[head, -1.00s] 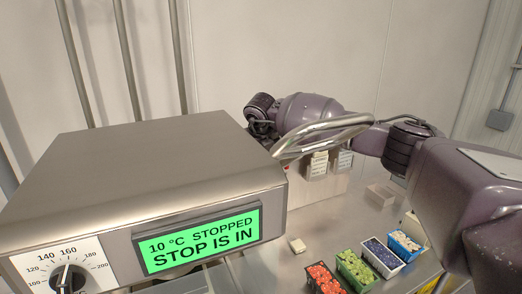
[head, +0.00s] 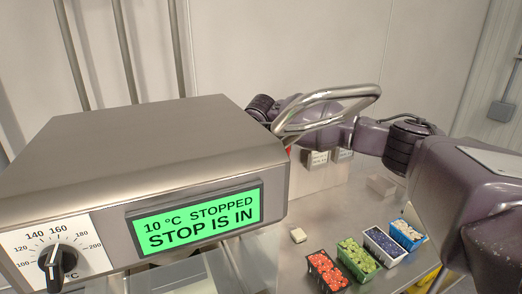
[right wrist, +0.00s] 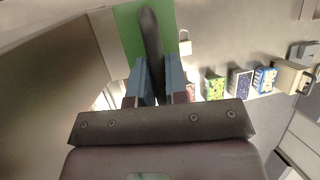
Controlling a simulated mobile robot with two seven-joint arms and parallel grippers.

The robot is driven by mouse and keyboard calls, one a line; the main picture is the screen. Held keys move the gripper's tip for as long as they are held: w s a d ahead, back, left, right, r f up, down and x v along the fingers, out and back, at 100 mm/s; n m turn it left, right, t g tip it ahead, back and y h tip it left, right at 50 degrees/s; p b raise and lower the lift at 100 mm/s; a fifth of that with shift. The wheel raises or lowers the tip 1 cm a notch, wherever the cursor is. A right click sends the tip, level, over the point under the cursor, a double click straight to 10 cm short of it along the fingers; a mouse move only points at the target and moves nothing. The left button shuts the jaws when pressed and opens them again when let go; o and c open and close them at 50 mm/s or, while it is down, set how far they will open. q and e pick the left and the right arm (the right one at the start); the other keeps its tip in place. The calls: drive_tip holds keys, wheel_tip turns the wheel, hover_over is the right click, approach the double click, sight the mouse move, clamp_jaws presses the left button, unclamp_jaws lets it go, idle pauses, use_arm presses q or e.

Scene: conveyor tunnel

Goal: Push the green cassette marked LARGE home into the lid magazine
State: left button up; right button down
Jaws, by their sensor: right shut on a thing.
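In the right wrist view the green cassette (right wrist: 131,32) shows as a flat green face with a dark bar-like handle (right wrist: 150,30). My right gripper (right wrist: 155,75) is shut on that handle, its two blue-grey fingers on either side. The LARGE marking cannot be read here, and the lid magazine cannot be made out. In the head view my right arm reaches behind the steel tunnel housing (head: 150,140), so its gripper and the cassette are hidden there. My left gripper is not in view.
The housing's green display (head: 197,222) reads "10 °C STOPPED, STOP IS IN", beside a dial (head: 53,258). A bent metal loop (head: 330,100) rises at its right corner. Several fruit punnets (head: 327,272) and a small pale block (head: 298,235) lie on the steel table (head: 330,215).

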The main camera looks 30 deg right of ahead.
drive_tip(key=c, duration=1.1)
unclamp_jaws()
drive_tip(key=shift+o, duration=0.2)
drive_tip(key=v, duration=1.1)
